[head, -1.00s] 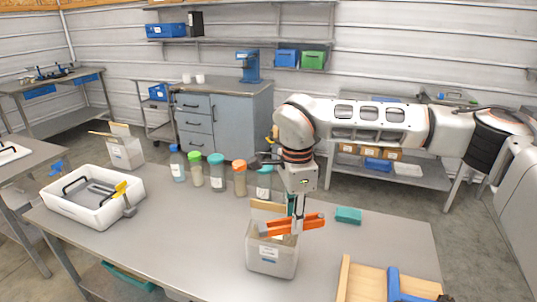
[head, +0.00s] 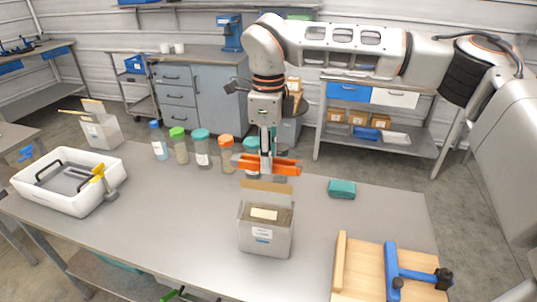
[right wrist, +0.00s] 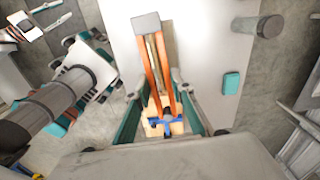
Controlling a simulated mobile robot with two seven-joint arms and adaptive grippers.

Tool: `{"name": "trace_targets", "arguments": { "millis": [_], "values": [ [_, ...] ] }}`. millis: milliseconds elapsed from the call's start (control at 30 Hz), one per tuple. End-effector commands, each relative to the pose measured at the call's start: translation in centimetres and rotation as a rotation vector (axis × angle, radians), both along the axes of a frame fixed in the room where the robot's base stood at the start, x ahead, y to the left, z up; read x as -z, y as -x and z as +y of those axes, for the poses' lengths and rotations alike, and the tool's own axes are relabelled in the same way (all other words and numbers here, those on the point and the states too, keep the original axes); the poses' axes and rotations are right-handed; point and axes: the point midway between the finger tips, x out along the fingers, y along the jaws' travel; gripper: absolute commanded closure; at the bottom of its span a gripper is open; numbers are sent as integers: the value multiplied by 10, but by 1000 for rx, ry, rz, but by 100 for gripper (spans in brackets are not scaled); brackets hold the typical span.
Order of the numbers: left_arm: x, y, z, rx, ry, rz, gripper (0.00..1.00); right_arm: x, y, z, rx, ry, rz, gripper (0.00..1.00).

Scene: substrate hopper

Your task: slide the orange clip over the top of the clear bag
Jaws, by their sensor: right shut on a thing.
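The orange clip (head: 268,165) is held in my right gripper (head: 266,158), which is shut on it and points down. In the head view the clip lies about level, just above the tan top edge of the clear bag (head: 265,236). The clip appears apart from the bag; its depth relative to the bag is hard to tell. The bag stands upright on the table, whitish, with a label and brown contents. In the right wrist view the clip's two long orange arms (right wrist: 148,70) lie between my gripper's fingers, with a grey block at the far end. My left gripper is not in view.
Several capped bottles (head: 202,150) stand behind and left of the bag. A teal block (head: 341,189) lies to the right. A wooden board (head: 358,270) with a blue clamp (head: 392,272) is front right. A white tray (head: 70,205) with a yellow-handled tool is left. The table between tray and bag is clear.

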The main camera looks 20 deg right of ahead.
Motion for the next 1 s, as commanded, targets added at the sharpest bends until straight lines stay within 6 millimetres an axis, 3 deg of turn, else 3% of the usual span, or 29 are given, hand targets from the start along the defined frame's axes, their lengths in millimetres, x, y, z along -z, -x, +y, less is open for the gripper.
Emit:
{"name": "trace_targets", "arguments": {
  "millis": [133, 367, 700, 1000],
  "values": [
    [1, -8, -11, 13, 15, -27, 73, 15, 0, 0, 0, 0, -1, 97],
    [18, -9, -10, 13, 14, -26, 73, 35, 0, 0, 0, 0, 1, 97],
    [27, -5, -9, 10, 10, -13, 73, 59, 0, 0, -1, 0, -1, 97],
    [29, -5, -8, 10, 11, -13, 73, 66, 0, 0, -1, 0, -1, 97]
  ]
}}
